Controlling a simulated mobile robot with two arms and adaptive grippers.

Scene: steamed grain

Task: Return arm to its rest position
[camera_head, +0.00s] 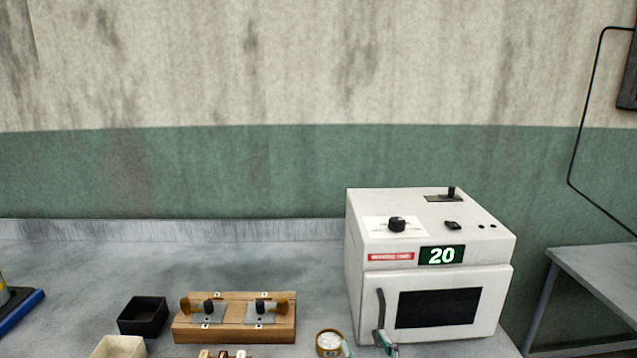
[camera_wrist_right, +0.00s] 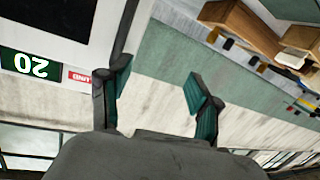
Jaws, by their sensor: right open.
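My right gripper (camera_head: 366,348) is at the bottom edge of the head view, in front of the white oven-like machine (camera_head: 358,275). Its two teal-padded fingers are spread apart, with nothing seen between them; they also show in the right wrist view (camera_wrist_right: 157,82). One finger overlaps the lower end of the machine's dark door handle (camera_head: 381,310) in the head view. I cannot tell whether they touch. The machine's door looks shut and its display (camera_head: 442,255) reads 20. My left gripper is not in view.
A wooden block with metal fittings (camera_head: 285,325), a black box (camera_head: 143,316), a cream box (camera_head: 118,347) and a round gauge-like item (camera_head: 329,342) stand on the grey counter (camera_head: 280,265). A grey side table (camera_head: 600,270) is at right. The counter behind the block is clear.

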